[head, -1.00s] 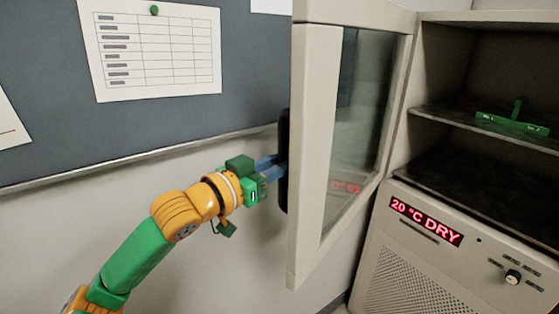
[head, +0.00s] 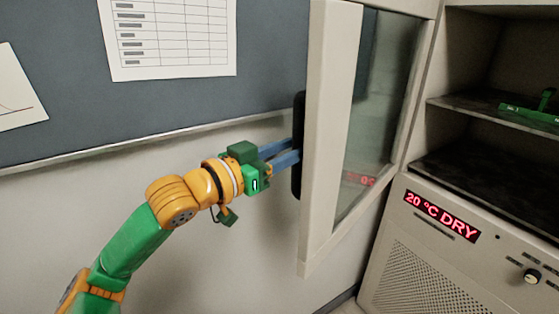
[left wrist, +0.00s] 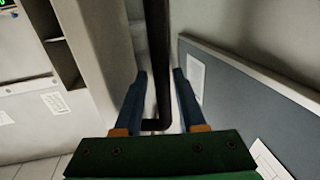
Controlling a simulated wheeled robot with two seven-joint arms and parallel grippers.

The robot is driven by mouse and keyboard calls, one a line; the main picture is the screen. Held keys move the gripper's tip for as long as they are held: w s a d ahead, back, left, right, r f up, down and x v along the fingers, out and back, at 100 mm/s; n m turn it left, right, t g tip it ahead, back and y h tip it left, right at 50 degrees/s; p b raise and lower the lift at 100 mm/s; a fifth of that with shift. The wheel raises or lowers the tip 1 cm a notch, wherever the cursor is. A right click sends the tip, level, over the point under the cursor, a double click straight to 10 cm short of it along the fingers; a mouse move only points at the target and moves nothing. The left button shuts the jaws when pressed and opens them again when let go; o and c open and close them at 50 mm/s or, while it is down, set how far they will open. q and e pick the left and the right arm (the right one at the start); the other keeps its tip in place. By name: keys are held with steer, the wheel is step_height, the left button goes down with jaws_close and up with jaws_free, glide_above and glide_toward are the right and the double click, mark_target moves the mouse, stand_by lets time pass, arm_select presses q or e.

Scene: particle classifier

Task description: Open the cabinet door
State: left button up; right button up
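The cabinet door (head: 327,150) is a pale frame with a glass pane (head: 378,120) and stands swung wide open on the left of the cabinet. Its dark vertical handle (head: 298,145) is on the door's outer face; in the left wrist view the handle (left wrist: 157,60) runs between the two fingers. My left gripper (head: 292,150) has its blue fingers parted, with visible gaps on both sides of the handle. In the left wrist view this gripper (left wrist: 158,95) is open. The far fingertip is partly hidden by the handle. My right gripper is not in view.
The open cabinet has dark shelves (head: 490,165), with a green object (head: 530,108) on one. A red display (head: 441,215) and a knob (head: 531,276) are below. A grey board (head: 60,80) with papers hangs on the wall behind my left arm.

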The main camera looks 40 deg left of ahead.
arm_select(q)
steer(key=s+b, duration=0.1)
steer(key=s, duration=0.1)
steer(key=s+a+b, duration=0.1)
steer(key=s, duration=0.1)
steer(key=shift+s, duration=0.3)
